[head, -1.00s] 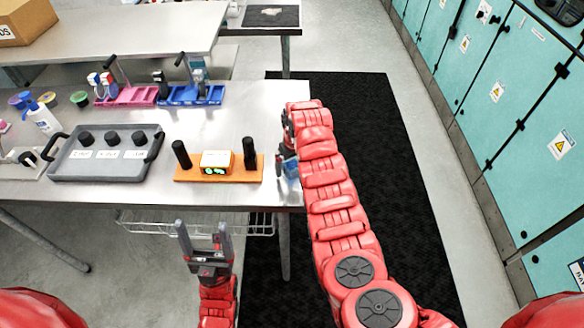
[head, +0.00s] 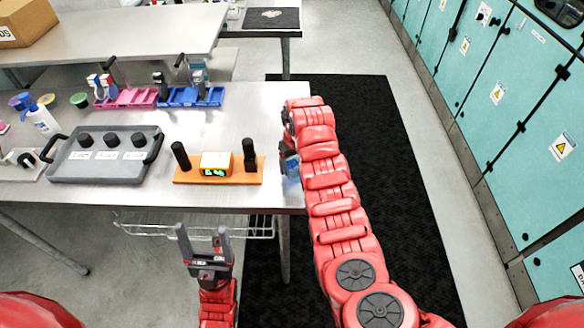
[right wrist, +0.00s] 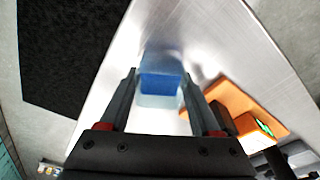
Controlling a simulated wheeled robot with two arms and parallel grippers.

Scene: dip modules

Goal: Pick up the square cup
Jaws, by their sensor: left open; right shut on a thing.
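The square cup (right wrist: 160,88) is clear with blue in its lower part. In the right wrist view it sits between the two fingers of my right gripper (right wrist: 160,98), which is shut on it. In the head view the cup (head: 292,166) shows at the table's right edge, partly hidden by my right arm. I cannot tell whether it touches the table. My left gripper (head: 207,240) is open and empty, in front of the table's near edge.
An orange stand (head: 218,171) with two black posts and a green display is left of the cup. A grey tray (head: 105,170) with black knobs lies further left. Pink (head: 130,97) and blue (head: 190,96) racks stand behind. The table's right edge is close to the cup.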

